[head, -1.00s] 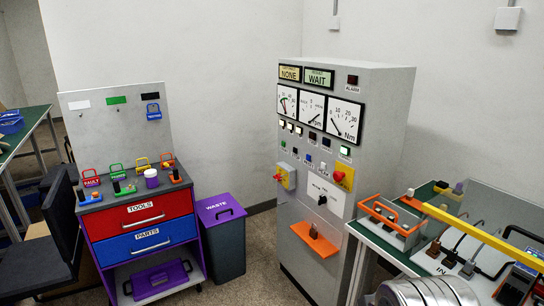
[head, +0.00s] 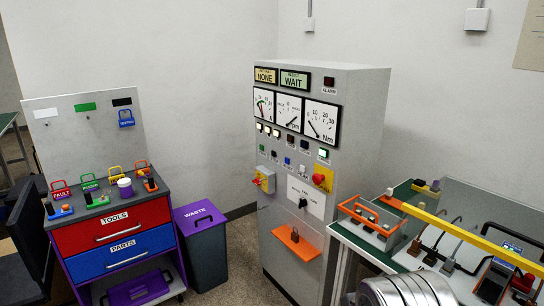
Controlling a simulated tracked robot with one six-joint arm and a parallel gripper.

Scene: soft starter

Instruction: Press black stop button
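The grey control cabinet (head: 345,175) stands in the middle of the head view. Its front carries a row of small push buttons below the gauges. A dark, seemingly black button (head: 275,154) sits left of a blue button (head: 288,161) and a white one (head: 303,169). The labels under them are too small to read. A black rotary knob (head: 303,203) sits lower on a white plate. My gripper is not in view, and nothing visible touches the buttons. A silver rounded part at the bottom edge appears to be my arm.
An orange shelf (head: 297,243) juts from the cabinet front. A red emergency knob (head: 318,178) is on its right. A bench (head: 375,238) with tools and a yellow bar (head: 460,235) stands at right. A waste bin (head: 205,250) and tool cart (head: 115,225) stand left.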

